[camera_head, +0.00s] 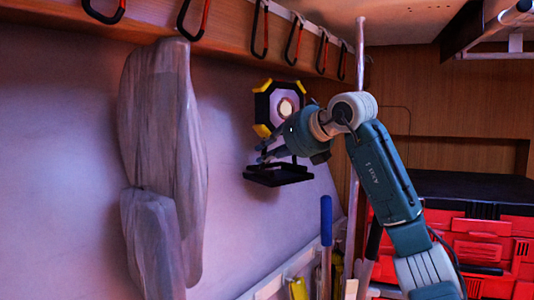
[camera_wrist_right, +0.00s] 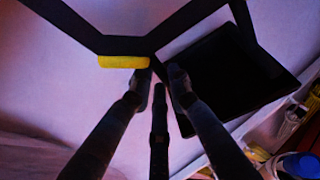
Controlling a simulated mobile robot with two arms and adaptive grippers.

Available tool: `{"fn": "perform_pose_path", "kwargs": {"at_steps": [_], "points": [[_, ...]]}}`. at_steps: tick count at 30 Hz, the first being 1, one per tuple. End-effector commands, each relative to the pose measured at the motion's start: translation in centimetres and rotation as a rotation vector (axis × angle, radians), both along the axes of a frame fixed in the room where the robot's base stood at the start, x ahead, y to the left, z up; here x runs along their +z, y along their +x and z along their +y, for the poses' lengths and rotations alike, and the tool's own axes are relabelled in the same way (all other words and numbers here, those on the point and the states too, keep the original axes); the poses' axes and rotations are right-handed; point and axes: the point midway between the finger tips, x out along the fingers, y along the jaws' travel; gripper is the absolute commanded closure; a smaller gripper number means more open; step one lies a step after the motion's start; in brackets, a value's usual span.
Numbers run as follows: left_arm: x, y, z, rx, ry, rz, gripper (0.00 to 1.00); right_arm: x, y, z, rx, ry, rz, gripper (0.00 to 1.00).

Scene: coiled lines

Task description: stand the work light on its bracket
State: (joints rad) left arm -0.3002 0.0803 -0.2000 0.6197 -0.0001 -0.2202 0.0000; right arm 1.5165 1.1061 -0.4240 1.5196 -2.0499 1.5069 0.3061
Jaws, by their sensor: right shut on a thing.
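The work light (camera_head: 264,108) is a black eight-sided frame with yellow corners and a pale round lamp in the middle. It is upright in front of the wall, and its black frame with a yellow corner (camera_wrist_right: 123,62) crosses the top of the right wrist view. The bracket (camera_head: 278,176) is a black shelf on the wall below the light; it also shows in the right wrist view (camera_wrist_right: 225,75). My right gripper (camera_head: 262,154) is shut on the light's lower frame, just above the bracket. A gap shows between light and bracket. My left gripper is out of view.
A grey wrapped bundle (camera_head: 160,150) hangs on the wall to the left. Several carabiners (camera_head: 259,30) hang from the rail above. A vertical pole (camera_head: 357,100) and red crates (camera_head: 485,245) are at the right. A blue-handled tool (camera_head: 326,220) stands below the bracket.

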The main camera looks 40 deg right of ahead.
Motion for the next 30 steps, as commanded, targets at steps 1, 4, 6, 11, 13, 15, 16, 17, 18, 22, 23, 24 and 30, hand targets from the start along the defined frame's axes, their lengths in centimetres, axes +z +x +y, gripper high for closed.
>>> {"fn": "perform_pose_path", "kwargs": {"at_steps": [1, 4, 6, 11, 13, 15, 16, 17, 18, 22, 23, 24, 30], "points": [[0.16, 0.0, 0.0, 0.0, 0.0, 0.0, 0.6, 0.61, -0.14, 0.04, 0.001, -0.003, -0.014, 1.0], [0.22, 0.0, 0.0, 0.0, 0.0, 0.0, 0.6, 0.59, -0.2, 0.11, 0.001, -0.003, -0.014, 1.0], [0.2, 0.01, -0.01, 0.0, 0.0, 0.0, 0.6, 0.55, -0.2, 0.12, 0.001, -0.003, -0.014, 1.0], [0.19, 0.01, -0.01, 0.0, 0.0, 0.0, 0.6, 0.54, -0.21, 0.11, 0.001, -0.003, -0.014, 1.0], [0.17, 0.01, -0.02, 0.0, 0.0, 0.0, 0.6, 0.52, -0.2, 0.1, 0.001, -0.002, -0.013, 1.0], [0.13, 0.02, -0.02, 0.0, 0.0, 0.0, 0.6, 0.46, -0.21, 0.1, 0.001, -0.002, -0.013, 1.0], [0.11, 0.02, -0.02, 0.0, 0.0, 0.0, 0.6, 0.43, -0.21, 0.09, 0.001, -0.002, -0.013, 1.0], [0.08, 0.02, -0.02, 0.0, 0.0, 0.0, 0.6, 0.38, -0.21, 0.09, 0.001, -0.002, -0.013, 1.0], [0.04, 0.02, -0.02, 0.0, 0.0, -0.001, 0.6, 0.33, -0.21, 0.09, 0.001, -0.002, -0.013, 1.0], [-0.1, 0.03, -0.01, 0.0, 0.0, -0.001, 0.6, 0.09, -0.21, 0.09, 0.001, -0.002, -0.013, 1.0], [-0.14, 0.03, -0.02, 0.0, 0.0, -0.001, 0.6, 0.03, -0.21, 0.09, 0.001, -0.002, -0.013, 1.0], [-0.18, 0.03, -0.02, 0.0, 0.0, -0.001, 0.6, -0.03, -0.2, 0.09, 0.001, -0.002, -0.013, 1.0], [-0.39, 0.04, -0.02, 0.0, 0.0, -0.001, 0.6, -0.37, -0.21, 0.07, 0.0, -0.002, -0.013, 1.0]]}}
